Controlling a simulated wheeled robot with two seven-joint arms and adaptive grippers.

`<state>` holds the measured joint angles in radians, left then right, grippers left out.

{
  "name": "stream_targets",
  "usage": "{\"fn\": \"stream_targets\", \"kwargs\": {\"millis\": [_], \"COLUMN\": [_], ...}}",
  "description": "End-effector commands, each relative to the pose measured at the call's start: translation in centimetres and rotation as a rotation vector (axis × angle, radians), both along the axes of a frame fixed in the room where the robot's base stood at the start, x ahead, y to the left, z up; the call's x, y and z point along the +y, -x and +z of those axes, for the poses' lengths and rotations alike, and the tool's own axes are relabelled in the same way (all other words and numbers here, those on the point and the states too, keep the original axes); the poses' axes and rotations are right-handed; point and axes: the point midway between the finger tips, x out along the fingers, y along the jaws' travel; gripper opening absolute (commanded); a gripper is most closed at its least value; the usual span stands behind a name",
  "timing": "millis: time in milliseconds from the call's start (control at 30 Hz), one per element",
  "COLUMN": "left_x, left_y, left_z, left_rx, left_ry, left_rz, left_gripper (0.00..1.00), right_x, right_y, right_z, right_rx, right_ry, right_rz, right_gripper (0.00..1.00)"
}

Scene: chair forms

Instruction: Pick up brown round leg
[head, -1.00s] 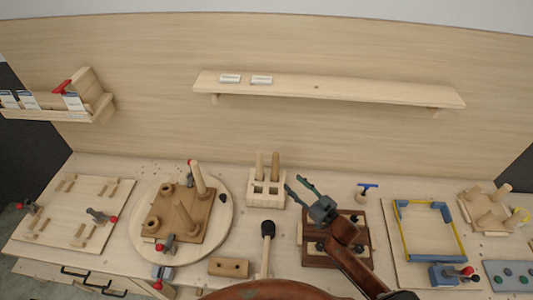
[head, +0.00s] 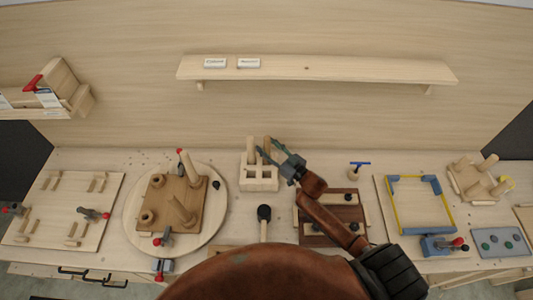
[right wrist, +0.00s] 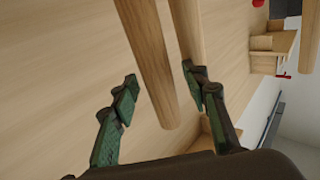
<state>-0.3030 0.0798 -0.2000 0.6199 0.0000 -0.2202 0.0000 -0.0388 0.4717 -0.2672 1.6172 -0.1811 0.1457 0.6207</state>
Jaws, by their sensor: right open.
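Two round wooden legs stand upright in a pale slotted block (head: 259,185) at the back middle of the table. In the right wrist view, one brown round leg (right wrist: 152,65) runs between the fingers of my right gripper (right wrist: 160,88), with gaps on both sides. The second leg (right wrist: 187,28) is just beside it, near the right finger. In the head view, my right gripper (head: 268,152) is open at the legs' upper parts and partly covers them. My left gripper is not in view.
A round board (head: 216,232) with a brown plate and pegs is at the left. A blue-yellow frame (head: 388,205) is at the right. A shelf (head: 320,69) hangs above on the back wall.

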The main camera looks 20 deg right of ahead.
Motion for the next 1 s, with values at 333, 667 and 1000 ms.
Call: {"fn": "stream_targets", "kwargs": {"millis": [333, 667, 1000], "left_x": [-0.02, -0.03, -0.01], "left_y": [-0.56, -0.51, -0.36], "left_z": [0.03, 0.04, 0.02], "left_rx": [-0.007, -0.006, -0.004], "left_ry": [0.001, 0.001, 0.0], "left_rz": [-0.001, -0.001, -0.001], "left_gripper": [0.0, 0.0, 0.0], "right_x": [0.16, 0.16, 0.15], "right_y": [-0.29, -0.27, -0.27], "right_z": [-0.08, -0.06, -0.05], "right_rx": [0.001, 0.0, 0.0], "right_ry": [0.0, 0.0, 0.0], "right_rz": [0.001, 0.001, 0.001], "right_gripper": [0.36, 0.14, 0.0]}}
